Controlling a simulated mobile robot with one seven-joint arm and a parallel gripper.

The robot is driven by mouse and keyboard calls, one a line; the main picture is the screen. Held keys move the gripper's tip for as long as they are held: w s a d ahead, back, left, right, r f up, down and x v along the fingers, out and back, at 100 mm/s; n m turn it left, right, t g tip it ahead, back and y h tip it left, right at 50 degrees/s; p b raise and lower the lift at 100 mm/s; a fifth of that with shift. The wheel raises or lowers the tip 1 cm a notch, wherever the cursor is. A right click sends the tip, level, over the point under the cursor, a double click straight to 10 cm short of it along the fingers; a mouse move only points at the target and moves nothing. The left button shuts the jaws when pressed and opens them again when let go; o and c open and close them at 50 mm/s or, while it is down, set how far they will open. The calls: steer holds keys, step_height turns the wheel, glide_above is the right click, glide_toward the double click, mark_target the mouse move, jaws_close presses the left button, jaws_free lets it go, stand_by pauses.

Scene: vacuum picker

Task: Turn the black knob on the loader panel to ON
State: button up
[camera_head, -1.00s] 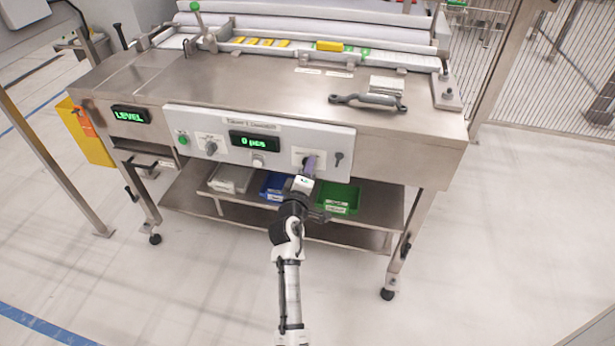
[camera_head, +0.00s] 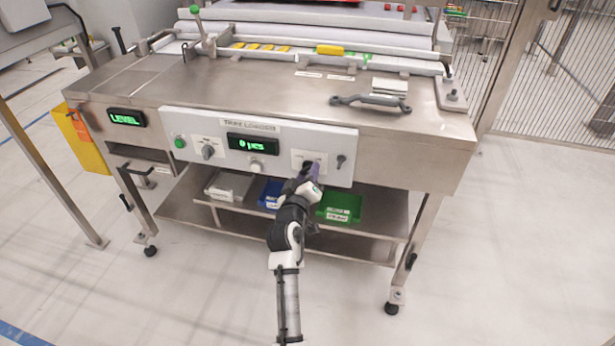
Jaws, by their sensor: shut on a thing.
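The loader panel (camera_head: 290,146) is a light grey plate on the front of the steel machine. The black knob (camera_head: 307,164) is on a white label plate in its right part and is mostly hidden by my gripper. My gripper (camera_head: 313,170), with purplish fingers, reaches up to the panel from below and is shut on the black knob. I cannot read the knob's pointer or the ON mark. The panel's display (camera_head: 252,145) reads "0 pcs".
A grey knob (camera_head: 208,152) and green button (camera_head: 180,143) are to the left on the panel. A small black switch (camera_head: 341,161) is close on the right. A green bin (camera_head: 340,207) and blue bin (camera_head: 270,194) stand on the shelf below.

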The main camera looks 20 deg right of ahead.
stand_by(0.3)
steer(key=o, duration=1)
steer(key=b+v, duration=0.1)
steer(key=v, duration=1.2)
steer(key=shift+s+a+b, duration=0.25)
steer(key=shift+s+b, duration=0.1)
steer(key=shift+b, duration=0.05)
